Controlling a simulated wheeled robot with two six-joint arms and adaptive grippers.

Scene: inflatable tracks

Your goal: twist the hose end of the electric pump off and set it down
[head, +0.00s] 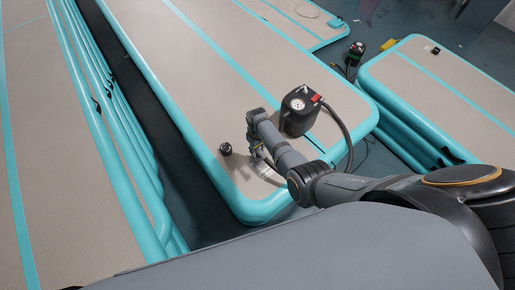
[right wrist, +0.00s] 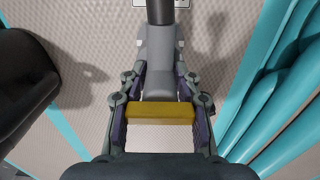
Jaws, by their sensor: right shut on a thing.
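The electric pump (head: 298,112) is a dark, upright unit with a round white gauge and a red patch, standing on the beige top of the teal-edged track (head: 215,95). Its dark hose (head: 343,130) curves off to the right and down behind my right arm. My right gripper (head: 258,152) is low over the track, left of the pump. In the right wrist view my right gripper (right wrist: 160,88) is shut on the grey hose end (right wrist: 160,70), with a dark tube (right wrist: 160,12) running on from it. A yellow piece (right wrist: 160,112) lies between the finger bases. My left gripper is not in view.
A small black round thing (head: 225,149) lies on the track left of my gripper. A pale, flat patch (head: 268,174) lies near the track's front corner. Other tracks (head: 440,85) lie to the right and left. The track's top behind the pump is clear.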

